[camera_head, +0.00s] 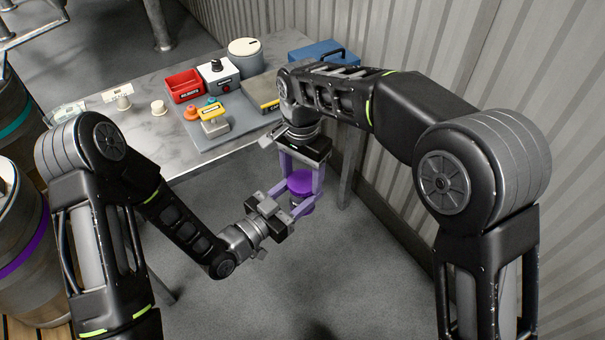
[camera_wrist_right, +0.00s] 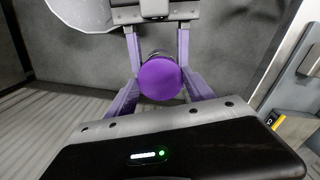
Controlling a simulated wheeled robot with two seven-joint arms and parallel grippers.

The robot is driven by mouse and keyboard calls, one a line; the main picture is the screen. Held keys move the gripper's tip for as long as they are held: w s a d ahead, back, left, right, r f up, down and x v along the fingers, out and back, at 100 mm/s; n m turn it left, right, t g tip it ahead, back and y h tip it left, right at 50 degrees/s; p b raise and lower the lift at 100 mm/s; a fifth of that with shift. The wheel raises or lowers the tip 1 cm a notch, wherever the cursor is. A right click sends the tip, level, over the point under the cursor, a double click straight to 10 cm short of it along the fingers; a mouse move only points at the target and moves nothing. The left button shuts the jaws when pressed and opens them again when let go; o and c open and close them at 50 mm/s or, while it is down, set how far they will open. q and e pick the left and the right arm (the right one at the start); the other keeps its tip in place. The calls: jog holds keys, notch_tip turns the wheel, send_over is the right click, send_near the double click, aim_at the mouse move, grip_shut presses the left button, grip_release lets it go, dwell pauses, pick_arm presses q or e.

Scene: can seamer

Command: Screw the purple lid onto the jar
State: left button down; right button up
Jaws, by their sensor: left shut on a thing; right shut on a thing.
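The purple lid (camera_head: 301,182) is a round disc, held level off the table's right side, over the floor. In the right wrist view the lid (camera_wrist_right: 160,78) is seen from above and covers most of the jar. Only a little of the jar (camera_head: 304,204) shows under the lid in the head view. My right gripper (camera_head: 302,188) comes from above, its pale purple fingers shut on opposite sides of the lid. My left gripper (camera_head: 301,209) comes from the left, lower down, its fingers shut on the jar. Whether the lid's thread is engaged cannot be seen.
The grey table (camera_head: 146,130) stands behind and left, holding a red bin (camera_head: 185,86), a white box with a black knob (camera_head: 219,78), a round canister (camera_head: 245,56) and a blue toolbox (camera_head: 325,53). A corrugated wall (camera_head: 500,70) is close on the right. Barrels stand at left.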

jog(key=m, duration=0.5)
jog(key=shift+a+m, duration=0.1)
jog(key=shift+m, duration=0.3)
jog(key=m, duration=0.8)
jog(key=shift+w+m, duration=0.1)
jog(key=shift+m, duration=0.2)
jog(key=m, duration=0.9)
jog(key=shift+f, duration=0.15)
jog(key=shift+o, duration=0.2)
jog(key=m, duration=0.2)
jog(key=d+f+m, duration=0.1)
jog(key=shift+s+f, duration=0.1)
jog(key=shift+s, duration=0.15)
jog(key=shift+w+a+m, duration=0.1)
jog(key=shift+m, duration=0.5)
jog(key=shift+w+a+r+m, duration=0.2)
jog(key=shift+r+m, duration=0.2)
jog(key=shift+r, duration=0.25)
jog(key=shift+c, duration=0.2)
